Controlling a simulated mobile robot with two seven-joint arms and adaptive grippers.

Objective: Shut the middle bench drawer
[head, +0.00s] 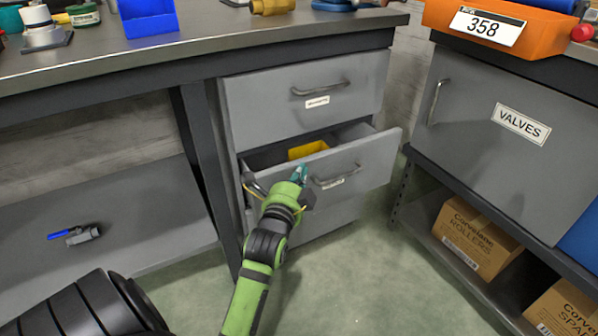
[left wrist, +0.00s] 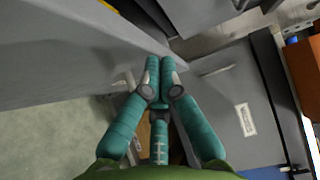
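The middle bench drawer (head: 362,163) is pulled out under the closed top drawer (head: 345,90). A yellow item (head: 307,149) lies inside it. Its front has a metal handle (head: 338,177) and a small label. My left gripper (head: 299,174) is at the drawer front, just left of the handle. In the left wrist view, the teal fingertips (left wrist: 160,65) are close together and empty, near the grey drawer front (left wrist: 60,60). I cannot tell whether they touch it. My right gripper is not in view.
A grey cabinet (head: 480,165) labelled VALVES stands to the right, with boxes (head: 474,238) on the shelf below. The bench top (head: 200,55) holds a blue bin (head: 148,17). An orange bin (head: 500,27) sits on the cabinet. The green floor (head: 350,285) in front is clear.

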